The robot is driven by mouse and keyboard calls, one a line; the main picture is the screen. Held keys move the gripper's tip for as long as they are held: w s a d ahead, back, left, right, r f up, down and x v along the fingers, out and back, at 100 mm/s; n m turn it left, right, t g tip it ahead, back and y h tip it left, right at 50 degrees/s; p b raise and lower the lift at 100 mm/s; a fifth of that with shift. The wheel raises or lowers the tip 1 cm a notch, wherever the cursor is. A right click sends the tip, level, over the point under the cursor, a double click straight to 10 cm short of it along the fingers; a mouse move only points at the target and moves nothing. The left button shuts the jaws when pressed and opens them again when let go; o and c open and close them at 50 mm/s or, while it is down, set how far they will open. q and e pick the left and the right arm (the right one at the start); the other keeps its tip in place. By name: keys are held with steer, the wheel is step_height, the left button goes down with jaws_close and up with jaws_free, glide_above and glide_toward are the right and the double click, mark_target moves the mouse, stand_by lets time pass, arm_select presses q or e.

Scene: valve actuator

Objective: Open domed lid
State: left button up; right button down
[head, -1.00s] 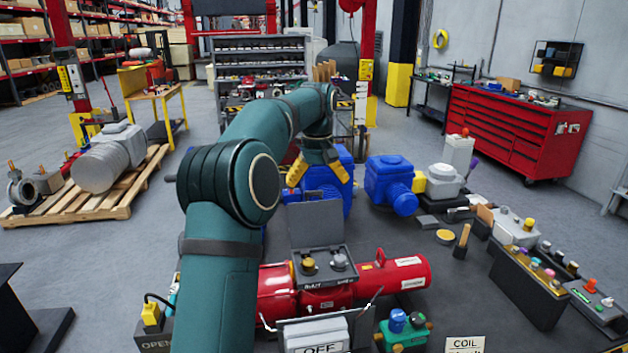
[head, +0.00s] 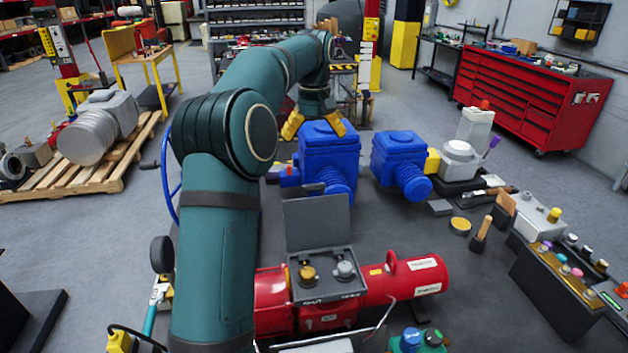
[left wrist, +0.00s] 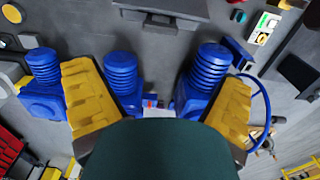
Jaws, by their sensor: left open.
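My left gripper (head: 314,125) is open and empty, with its yellow fingers spread over the top rear of a blue valve actuator (head: 328,158); contact cannot be told. A second blue actuator (head: 398,158) stands to its right. In the left wrist view the open fingers (left wrist: 158,108) point toward ribbed blue cylinders, one (left wrist: 122,72) between them and another (left wrist: 208,68) near the right finger. A pale grey, round-topped unit (head: 461,153) stands further right. I cannot tell which part is the domed lid. My right gripper is not in view.
A red cylindrical actuator (head: 420,275) lies in front, carrying a small control box with its flat grey lid (head: 318,220) standing up. A wooden pallet (head: 100,180) is at left, a red tool cabinet (head: 525,100) at right.

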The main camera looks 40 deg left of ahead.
mark_target(314, 185)
arm_select(q)
step_height(314, 185, down, 13)
steer(key=shift+f, duration=0.15)
stand_by(0.4)
